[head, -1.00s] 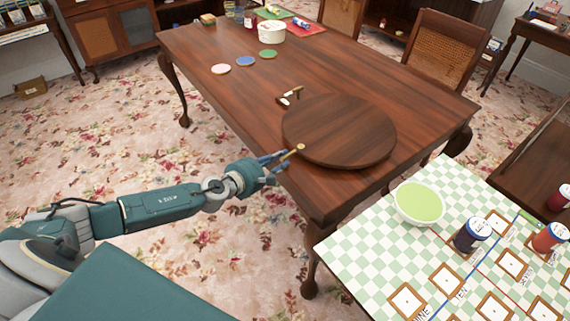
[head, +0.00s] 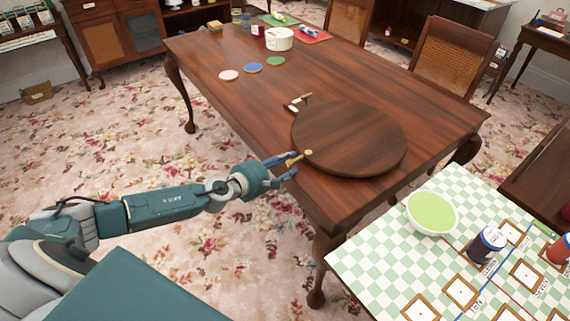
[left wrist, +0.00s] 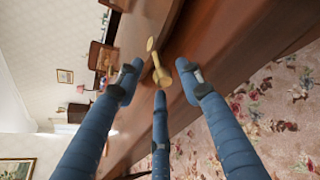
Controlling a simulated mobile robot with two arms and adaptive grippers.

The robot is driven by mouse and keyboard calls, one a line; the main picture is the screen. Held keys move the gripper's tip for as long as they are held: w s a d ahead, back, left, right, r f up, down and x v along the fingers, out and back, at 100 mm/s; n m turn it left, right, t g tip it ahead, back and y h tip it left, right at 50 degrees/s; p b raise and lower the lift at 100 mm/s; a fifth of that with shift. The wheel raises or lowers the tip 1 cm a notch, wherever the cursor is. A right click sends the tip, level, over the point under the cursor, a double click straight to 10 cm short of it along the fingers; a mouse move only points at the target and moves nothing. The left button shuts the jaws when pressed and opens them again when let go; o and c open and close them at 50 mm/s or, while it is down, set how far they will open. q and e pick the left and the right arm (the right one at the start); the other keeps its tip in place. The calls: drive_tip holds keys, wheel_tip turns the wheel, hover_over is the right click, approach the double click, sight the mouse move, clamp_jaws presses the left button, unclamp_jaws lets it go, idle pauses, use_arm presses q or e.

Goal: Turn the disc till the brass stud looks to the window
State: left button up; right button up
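The round dark wooden disc (head: 355,140) lies near the front end of the long wooden table (head: 230,105). The brass stud (head: 308,152) is at the disc's left rim, pointing left toward my gripper. My left gripper (head: 289,164) is at the table's left edge, its fingers spread beside the stud. In the left wrist view, brass parts (left wrist: 160,73) show between and just beyond the open fingers (left wrist: 162,84); I cannot tell whether a finger touches them. My right gripper is not in view. I cannot make out a window.
A small wooden piece with a white mark (head: 298,103) stands behind the disc's left rim. Several coloured round mats, a white tub (head: 279,39) and small goods are farther back. A checked table (head: 375,255) with a green bowl (head: 432,212) and jars stands at right. Carpet is clear at left.

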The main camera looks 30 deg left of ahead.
use_arm(q)
drive_tip(key=shift+s, duration=0.15)
drive_tip(key=v, duration=1.1)
drive_tip(key=shift+s+r, duration=0.2)
drive_tip(key=shift+s, duration=0.1)
drive_tip(key=shift+a, duration=0.15)
